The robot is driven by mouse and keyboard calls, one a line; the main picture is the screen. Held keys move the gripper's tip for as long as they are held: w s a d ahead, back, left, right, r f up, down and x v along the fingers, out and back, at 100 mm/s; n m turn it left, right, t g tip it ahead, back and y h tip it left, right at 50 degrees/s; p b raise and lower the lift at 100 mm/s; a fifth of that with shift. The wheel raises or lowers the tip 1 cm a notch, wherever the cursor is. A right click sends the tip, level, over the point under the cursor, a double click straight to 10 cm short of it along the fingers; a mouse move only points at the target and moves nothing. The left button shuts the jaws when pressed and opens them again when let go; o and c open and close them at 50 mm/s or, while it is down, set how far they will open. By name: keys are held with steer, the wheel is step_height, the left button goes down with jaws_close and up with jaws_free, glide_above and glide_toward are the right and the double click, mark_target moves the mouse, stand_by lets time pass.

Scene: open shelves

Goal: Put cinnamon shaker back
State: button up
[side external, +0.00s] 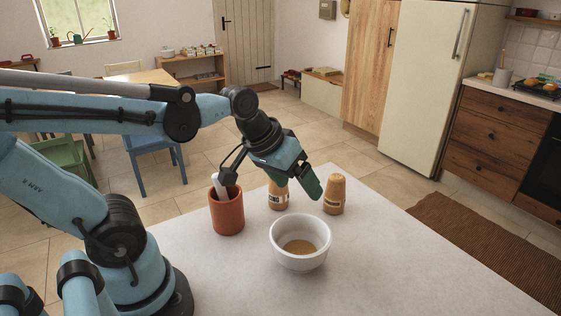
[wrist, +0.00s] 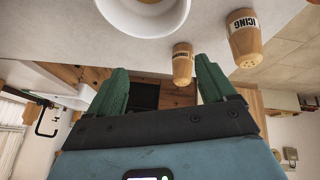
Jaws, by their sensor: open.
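A tan shaker (side external: 333,195) stands upright on the pale tabletop, right of my gripper in the side view; its label is too small to read there. In the wrist view a tan shaker (wrist: 182,62) with a dark label, hard to read, appears between and beyond my fingertips; I take it as the cinnamon one. The icing shaker (side external: 278,197), with readable lettering, stands partly hidden behind my gripper; it also shows in the wrist view (wrist: 246,42). My gripper (side external: 293,188) is open and empty, its green fingers (wrist: 160,72) apart above the table.
A white bowl (side external: 299,258) with brown contents stands in front of the shakers. A terracotta pot (side external: 227,215) holding a pale utensil stands to the left. The tabletop (side external: 400,270) is clear to the right, up to its edge.

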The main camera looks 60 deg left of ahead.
steer(key=s+m, duration=0.1)
steer(key=s+f+m+t, duration=0.1)
steer(key=shift+s+m+y, duration=0.1)
steer(key=shift+m+y, duration=0.3)
stand_by(1.1)
